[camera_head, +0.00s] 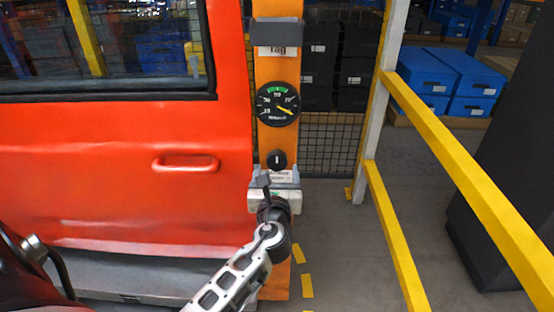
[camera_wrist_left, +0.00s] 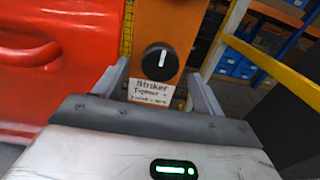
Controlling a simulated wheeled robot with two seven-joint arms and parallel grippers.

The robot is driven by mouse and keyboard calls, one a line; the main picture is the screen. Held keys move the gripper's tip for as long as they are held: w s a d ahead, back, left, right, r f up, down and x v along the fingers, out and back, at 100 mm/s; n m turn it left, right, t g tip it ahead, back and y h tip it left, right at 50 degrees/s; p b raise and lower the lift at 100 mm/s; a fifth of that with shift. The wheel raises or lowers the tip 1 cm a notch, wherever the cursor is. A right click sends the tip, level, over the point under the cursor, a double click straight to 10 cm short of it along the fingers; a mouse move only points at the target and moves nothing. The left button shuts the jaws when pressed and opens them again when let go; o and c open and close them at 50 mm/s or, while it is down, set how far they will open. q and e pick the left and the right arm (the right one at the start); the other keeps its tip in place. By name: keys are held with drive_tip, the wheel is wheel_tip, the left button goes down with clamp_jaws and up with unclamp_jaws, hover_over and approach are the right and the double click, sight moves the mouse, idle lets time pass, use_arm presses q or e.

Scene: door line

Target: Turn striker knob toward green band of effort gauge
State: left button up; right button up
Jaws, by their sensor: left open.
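The striker knob (camera_head: 277,159) is a round black dial with a white mark, on the orange post below the gauge. In the left wrist view the knob (camera_wrist_left: 160,61) has its mark nearly upright, above a "Striker" label (camera_wrist_left: 151,92). The effort gauge (camera_head: 278,104) is round and black, with a green band at its top. Its yellow needle points right and slightly down, outside the green band. My left gripper (camera_head: 264,181) is just below the knob in the head view. Its open fingers (camera_wrist_left: 158,70) straddle the knob's line of view, apart from it. My right gripper is out of view.
A red car door (camera_head: 120,150) with a handle (camera_head: 185,163) stands left of the orange post (camera_head: 277,60). A yellow rail (camera_head: 455,160) runs along the right. A wire mesh (camera_head: 333,145) and blue boxes (camera_head: 470,75) are behind.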

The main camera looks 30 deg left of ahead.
sight(277, 164)
use_arm(q)
drive_tip(key=x, duration=0.5)
drive_tip(key=shift+w, duration=0.15)
drive_tip(key=c, duration=1)
